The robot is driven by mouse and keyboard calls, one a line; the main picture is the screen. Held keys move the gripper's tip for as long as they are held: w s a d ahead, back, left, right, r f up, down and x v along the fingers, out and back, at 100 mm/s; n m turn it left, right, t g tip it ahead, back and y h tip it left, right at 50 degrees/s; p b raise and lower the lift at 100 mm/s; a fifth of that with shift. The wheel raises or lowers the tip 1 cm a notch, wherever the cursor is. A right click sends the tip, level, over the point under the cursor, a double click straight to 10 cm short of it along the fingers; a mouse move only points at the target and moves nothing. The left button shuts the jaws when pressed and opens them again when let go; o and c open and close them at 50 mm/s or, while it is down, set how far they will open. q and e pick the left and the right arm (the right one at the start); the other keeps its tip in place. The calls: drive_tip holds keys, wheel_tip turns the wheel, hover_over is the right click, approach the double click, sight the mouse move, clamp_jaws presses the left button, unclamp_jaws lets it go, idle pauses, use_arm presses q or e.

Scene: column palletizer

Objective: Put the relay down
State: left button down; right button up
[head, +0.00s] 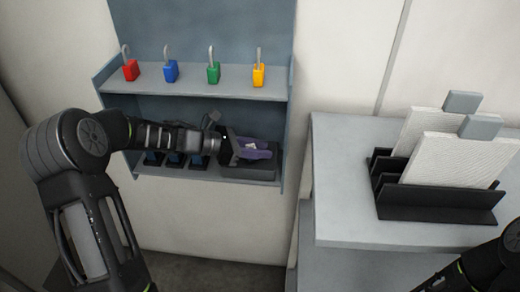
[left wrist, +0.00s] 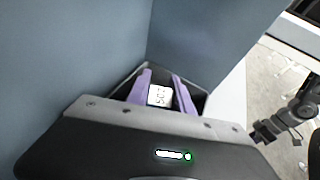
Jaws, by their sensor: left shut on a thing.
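My left gripper (head: 262,149), with purple fingers, reaches into the lower shelf of the wall cabinet. It is shut on the relay (head: 251,146), a small block with a white face. In the left wrist view the relay (left wrist: 159,96) sits between the two purple fingers and dark marks show on its white face. A black open tray (head: 250,170) lies under and around the fingers at the shelf's right end. I cannot tell whether the relay touches the tray floor. My right arm enters the head view at the bottom right, without its gripper.
Several padlocks, including a red one (head: 130,70) and a yellow one (head: 259,75), stand on the upper shelf (head: 195,88). Dark holders (head: 198,160) fill the lower shelf's left part. A black rack (head: 440,204) with white panels stands on the grey counter (head: 345,215) at right.

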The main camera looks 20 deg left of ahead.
use_arm(q)
drive_tip(key=shift+f+b, duration=0.25)
drive_tip(key=shift+b, duration=0.05)
drive_tip(key=c, duration=1.4)
unclamp_jaws()
drive_tip(key=shift+r+p, duration=0.35)
drive_tip(key=shift+p, duration=0.35)
drive_tip(key=shift+r+p, duration=0.45)
drive_tip(key=shift+p, duration=0.15)
drive_tip(key=b+v, duration=0.2)
drive_tip(key=v, duration=1)
drive_tip(key=shift+f, duration=0.1)
